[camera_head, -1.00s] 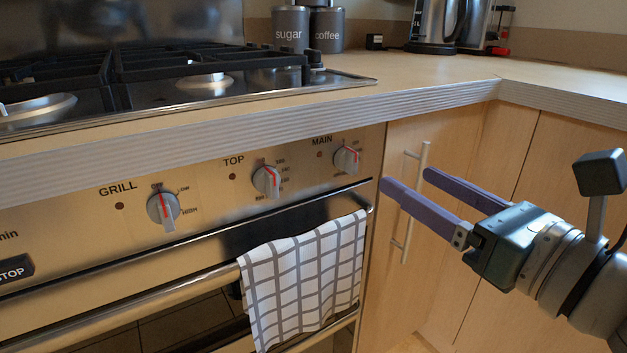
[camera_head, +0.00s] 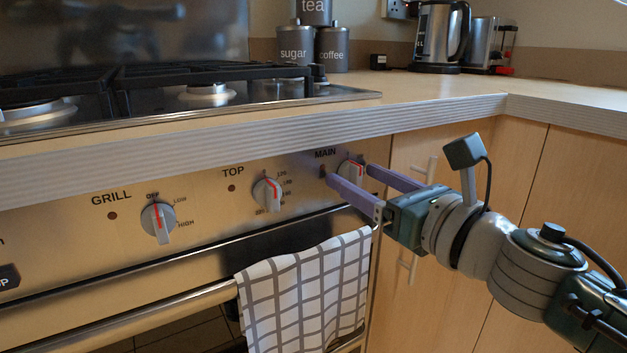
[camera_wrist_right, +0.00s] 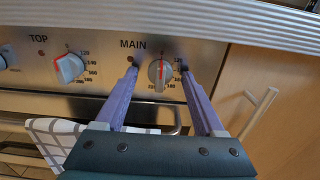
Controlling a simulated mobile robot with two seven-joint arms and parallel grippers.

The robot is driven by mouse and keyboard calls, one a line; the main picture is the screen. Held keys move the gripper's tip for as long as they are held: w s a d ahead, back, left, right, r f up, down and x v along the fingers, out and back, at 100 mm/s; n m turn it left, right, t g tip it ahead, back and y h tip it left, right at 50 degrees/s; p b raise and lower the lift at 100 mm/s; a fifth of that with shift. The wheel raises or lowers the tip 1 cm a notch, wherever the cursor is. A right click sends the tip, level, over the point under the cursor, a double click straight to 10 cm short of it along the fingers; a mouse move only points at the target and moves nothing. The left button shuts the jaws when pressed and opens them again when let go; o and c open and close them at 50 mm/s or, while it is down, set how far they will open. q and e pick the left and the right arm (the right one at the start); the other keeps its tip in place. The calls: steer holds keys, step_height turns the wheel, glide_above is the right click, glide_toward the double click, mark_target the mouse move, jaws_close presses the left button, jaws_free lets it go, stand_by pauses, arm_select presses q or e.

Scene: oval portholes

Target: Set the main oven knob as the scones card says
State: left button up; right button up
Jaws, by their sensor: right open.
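The main oven knob (camera_head: 351,172), silver with a red line, sits under the MAIN label on the oven panel. It also shows in the right wrist view (camera_wrist_right: 160,72), with its red line pointing up and numbers around its right and lower sides. My right gripper (camera_head: 346,170) is open, its two purple fingers reaching toward the panel on either side of the knob. In the right wrist view the knob lies between the fingertips (camera_wrist_right: 158,68), with gaps on both sides. Whether the fingers touch the panel cannot be told. No scones card is seen. My left gripper is out of view.
The TOP knob (camera_head: 267,193) and GRILL knob (camera_head: 158,222) are to the left. The worktop edge (camera_head: 250,131) juts above the panel. A checked towel (camera_head: 305,290) hangs on the oven rail below. A cupboard handle (camera_wrist_right: 258,112) is close on the right.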

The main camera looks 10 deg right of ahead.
jaws_close()
stand_by(0.6)
